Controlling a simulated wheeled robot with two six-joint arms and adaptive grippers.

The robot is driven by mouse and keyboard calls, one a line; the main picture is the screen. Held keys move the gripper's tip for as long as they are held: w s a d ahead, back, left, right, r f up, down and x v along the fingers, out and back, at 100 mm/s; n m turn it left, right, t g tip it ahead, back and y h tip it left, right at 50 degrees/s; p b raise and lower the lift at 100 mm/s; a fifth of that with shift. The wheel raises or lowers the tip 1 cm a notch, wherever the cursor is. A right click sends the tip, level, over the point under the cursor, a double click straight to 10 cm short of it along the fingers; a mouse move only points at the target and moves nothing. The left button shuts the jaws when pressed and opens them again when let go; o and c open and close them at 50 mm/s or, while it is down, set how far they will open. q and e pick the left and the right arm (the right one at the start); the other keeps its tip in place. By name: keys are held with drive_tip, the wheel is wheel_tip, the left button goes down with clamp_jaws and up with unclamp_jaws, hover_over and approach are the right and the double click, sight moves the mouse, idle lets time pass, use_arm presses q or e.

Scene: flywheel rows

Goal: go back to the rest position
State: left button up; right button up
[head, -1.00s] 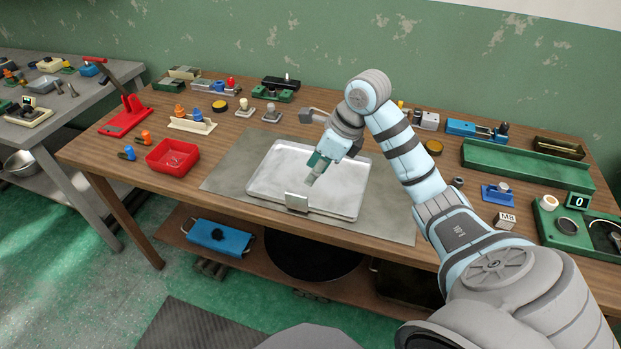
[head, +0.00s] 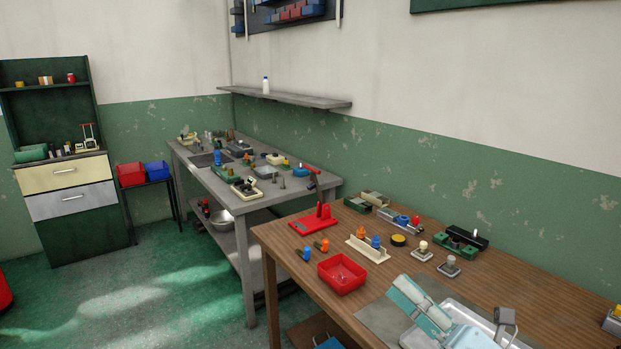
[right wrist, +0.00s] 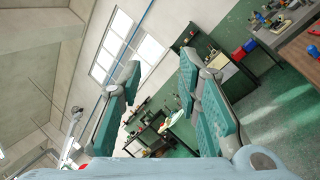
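My right gripper (head: 420,304) shows at the bottom right of the head view, its teal fingers raised in front of the wooden bench and the metal tray (head: 428,286). In the right wrist view its two fingers (right wrist: 158,75) stand well apart with nothing between them, so it is open and empty. They point out into the room, toward windows and far furniture. The gripper and arm hide part of the tray and the grey mat (head: 372,317). My left gripper is in neither view now.
The wooden bench (head: 490,290) holds a red bin (head: 342,274), a red stand (head: 313,220) and several small parts. A grey bench (head: 238,205) with a sink stands behind it, left. A dark green cabinet (head: 65,235) is farther left. The floor between is clear.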

drive_tip(key=d+f+m+t+h, duration=0.1)
drive_tip(key=d+m+t+h, duration=0.65)
drive_tip(key=m+h, duration=0.65)
drive_tip(key=s+d+f+m+g+h, duration=0.2)
drive_tip(key=d+f+m+g+h, duration=0.15)
drive_tip(key=f+m, duration=0.45)
drive_tip(key=s+d+f+m+g+h, duration=0.25)
drive_tip(key=d+f+m+g, duration=0.25)
drive_tip(key=f+m, duration=0.25)
drive_tip(key=s+a+f+m+g+y, duration=0.2)
drive_tip(key=s+a+f+g, duration=0.3)
drive_tip(key=s+f, duration=0.5)
drive_tip(key=s+a+f+m+g+y, duration=0.2)
drive_tip(key=s+f+g, duration=0.5)
drive_tip(key=s+f, duration=0.35)
wheel_tip(320, 180, down, 19)
drive_tip(key=s+d+g, duration=0.1)
drive_tip(key=s+d, duration=0.1)
drive_tip(key=s+f+g, duration=0.1)
drive_tip(key=s+f, duration=1)
drive_tip(key=s, duration=0.1)
drive_tip(key=shift+s+d, duration=0.15)
drive_tip(key=shift+s, duration=0.25)
drive_tip(key=shift+f+m, duration=0.1)
drive_tip(key=shift+m, duration=0.15)
